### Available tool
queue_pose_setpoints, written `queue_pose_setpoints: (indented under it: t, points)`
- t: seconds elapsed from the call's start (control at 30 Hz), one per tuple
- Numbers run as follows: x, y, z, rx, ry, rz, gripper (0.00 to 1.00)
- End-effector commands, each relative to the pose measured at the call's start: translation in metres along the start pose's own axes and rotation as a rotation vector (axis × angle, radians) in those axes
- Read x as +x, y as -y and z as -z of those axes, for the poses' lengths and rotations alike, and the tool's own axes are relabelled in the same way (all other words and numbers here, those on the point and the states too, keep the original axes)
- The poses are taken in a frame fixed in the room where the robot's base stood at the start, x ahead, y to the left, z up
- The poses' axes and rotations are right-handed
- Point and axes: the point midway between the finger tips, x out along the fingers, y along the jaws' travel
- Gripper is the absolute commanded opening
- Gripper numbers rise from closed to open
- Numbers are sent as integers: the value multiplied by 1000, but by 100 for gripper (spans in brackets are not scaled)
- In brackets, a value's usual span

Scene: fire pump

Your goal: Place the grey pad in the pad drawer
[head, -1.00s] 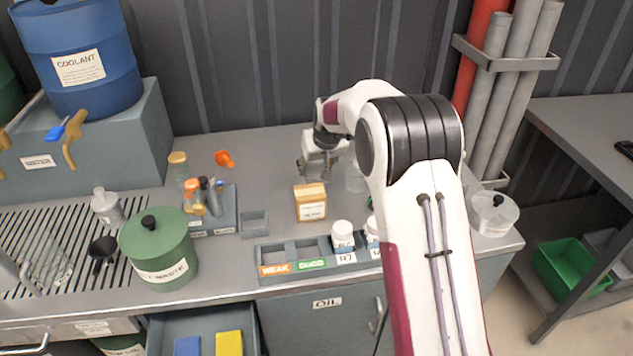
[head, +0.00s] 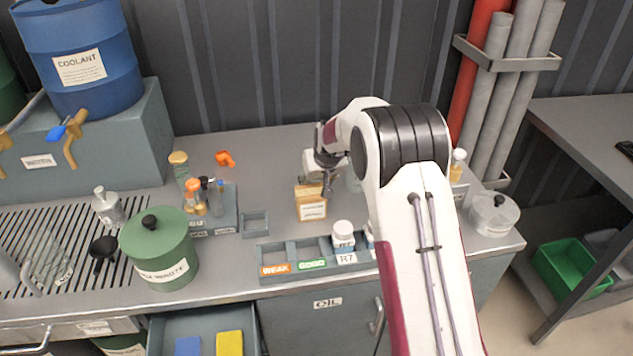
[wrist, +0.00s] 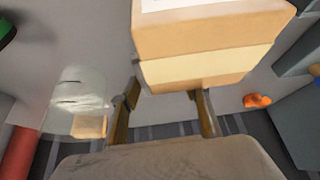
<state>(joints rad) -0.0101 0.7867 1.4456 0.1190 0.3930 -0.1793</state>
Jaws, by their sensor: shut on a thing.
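The pad drawer (head: 205,318) is pulled out at the bottom of the head view. A blue pad (head: 187,346) and a yellow pad (head: 229,343) lie in it. My gripper (head: 328,190) is over the bench, just behind and right of the tan labelled box.
The tan box (head: 311,210) stands on the bench; it looms large in the wrist view (wrist: 210,35). A tray of slots (head: 295,271) with white bottles, a green waste pot (head: 160,245) and a tube rack (head: 215,222) stand nearer the drawer. An orange item (head: 225,158) lies behind.

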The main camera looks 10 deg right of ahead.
Motion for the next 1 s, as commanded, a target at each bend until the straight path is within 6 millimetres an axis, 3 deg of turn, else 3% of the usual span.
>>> queue_pose_setpoints:
  t: [0.5,0.53,0.57,1.0]
  points:
    - [4,0,-2,0,-1,0,31]
    - [4,0,-2,0,-1,0,53]
    - [4,0,-2,0,-1,0,61]
    - [3,0,-1,0,-1,0,63]
